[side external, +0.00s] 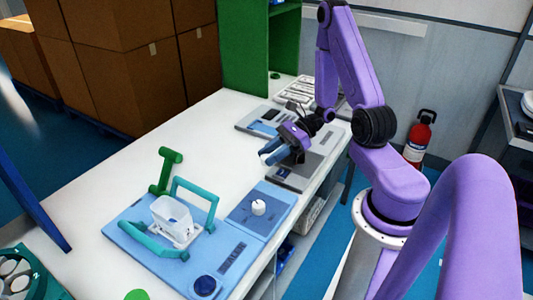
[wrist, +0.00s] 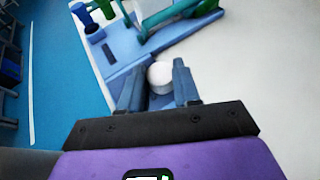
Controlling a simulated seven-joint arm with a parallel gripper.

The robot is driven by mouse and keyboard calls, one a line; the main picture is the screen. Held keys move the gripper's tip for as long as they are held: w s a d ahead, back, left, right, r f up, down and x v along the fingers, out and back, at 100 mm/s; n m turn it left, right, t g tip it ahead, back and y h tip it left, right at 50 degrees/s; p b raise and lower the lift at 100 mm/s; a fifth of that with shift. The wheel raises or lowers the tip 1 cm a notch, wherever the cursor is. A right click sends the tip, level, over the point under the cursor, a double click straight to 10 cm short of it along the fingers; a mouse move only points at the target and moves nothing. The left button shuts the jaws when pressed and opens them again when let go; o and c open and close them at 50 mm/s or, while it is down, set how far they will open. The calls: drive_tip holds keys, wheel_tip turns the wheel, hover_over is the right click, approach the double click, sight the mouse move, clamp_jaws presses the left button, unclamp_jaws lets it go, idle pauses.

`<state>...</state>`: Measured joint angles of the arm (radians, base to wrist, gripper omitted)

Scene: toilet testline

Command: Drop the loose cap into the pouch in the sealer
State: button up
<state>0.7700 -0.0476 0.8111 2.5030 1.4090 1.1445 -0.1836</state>
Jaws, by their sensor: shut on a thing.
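My gripper (side external: 268,156) is raised above the bench, to the upper right of the sealer. In the wrist view its fingers (wrist: 160,72) are shut on a round white cap (wrist: 160,77), which shows in the gap between them. The sealer (side external: 125,231) is a blue plate with a teal frame. The pouch (side external: 172,215) stands in it, whitish and translucent; in the wrist view the sealer shows at the top, beyond the fingers.
A white knob-like piece (side external: 259,207) sits on the sealer's right-hand blue section. A green post (side external: 167,170) and a dark blue knob (side external: 205,285) stand at the sealer's edges.

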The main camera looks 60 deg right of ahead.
drive_tip(key=w+a+r, duration=0.3)
drive_tip(key=w+a, duration=0.3)
drive_tip(key=a, duration=0.6)
drive_tip(key=w+a+r, duration=0.3)
drive_tip(key=w+a, duration=0.3)
drive_tip(key=a, duration=0.6)
drive_tip(key=shift+w+d+f, duration=0.1)
drive_tip(key=shift+w+f, duration=0.05)
drive_tip(key=shift+f, duration=2.7)
drive_tip(key=o, duration=1.1)
drive_tip(key=shift+d, duration=0.1)
drive_tip(key=shift+v, duration=8.6)
